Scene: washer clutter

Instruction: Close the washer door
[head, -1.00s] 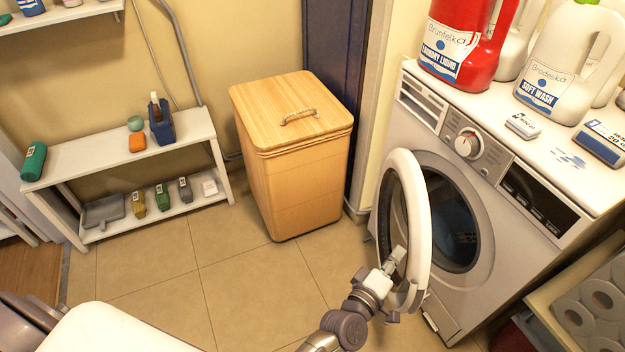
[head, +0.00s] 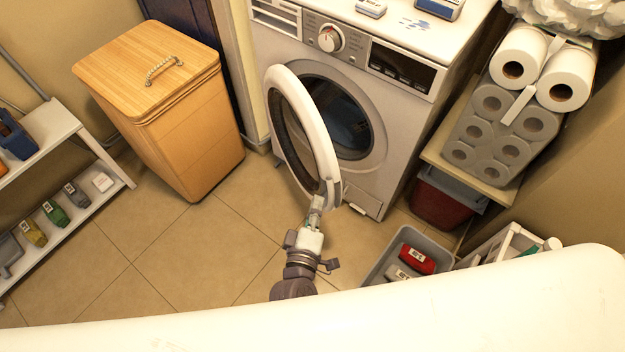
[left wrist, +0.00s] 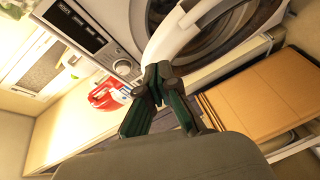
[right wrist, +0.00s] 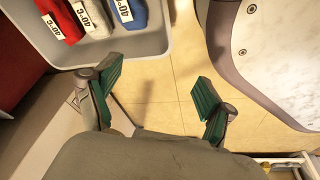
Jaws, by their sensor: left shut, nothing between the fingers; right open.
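The washer (head: 372,190) stands at the back centre in the head view. Its round white-rimmed door (head: 318,132) is hinged open, standing out from the dark drum opening (head: 345,118). My left gripper (head: 318,204) is at the lower edge of the door ring, shut with nothing between its fingers. In the left wrist view the left fingertips (left wrist: 158,72) are together close to the white door rim (left wrist: 172,35); I cannot tell if they touch it. My right gripper (right wrist: 158,100) shows only in the right wrist view, open and empty above the floor, away from the door.
A wooden hamper (head: 180,120) stands left of the washer. A grey bin (head: 370,268) with red and white packages is on the floor at right. A shelf with paper rolls (head: 500,120) is right of the washer. Tiled floor (head: 190,250) is clear at left.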

